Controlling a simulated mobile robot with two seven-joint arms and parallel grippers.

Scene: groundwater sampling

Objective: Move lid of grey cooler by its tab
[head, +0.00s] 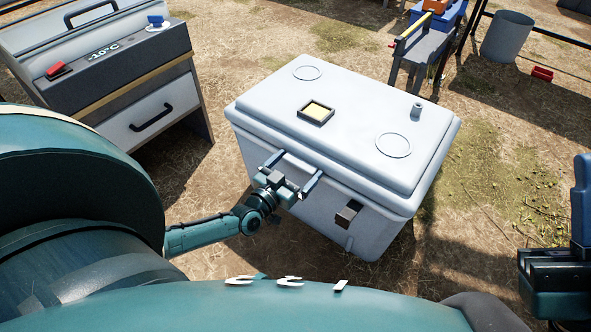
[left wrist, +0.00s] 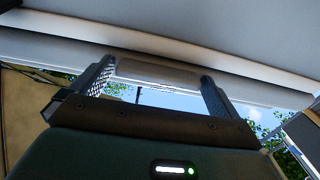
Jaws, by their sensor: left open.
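The grey cooler (head: 285,196) stands on the ground in the middle of the head view, with its pale lid (head: 350,118) lying closed on top. My left gripper (head: 299,164) is at the lid's near long edge, its two fingers apart and pointing at the lid. In the left wrist view the open fingers (left wrist: 155,85) stand on either side of a pale flat tab (left wrist: 158,72) under the lid's rim (left wrist: 190,50). Contact between fingers and tab cannot be told. What seems my right gripper is partly seen at the right edge, cut off by the frame.
A dark latch (head: 347,213) sits on the cooler's front. A white and dark freezer chest (head: 130,90) with a handle stands at the left. A work bench (head: 424,50) and a grey bin (head: 507,37) stand behind. Dry ground right of the cooler is clear.

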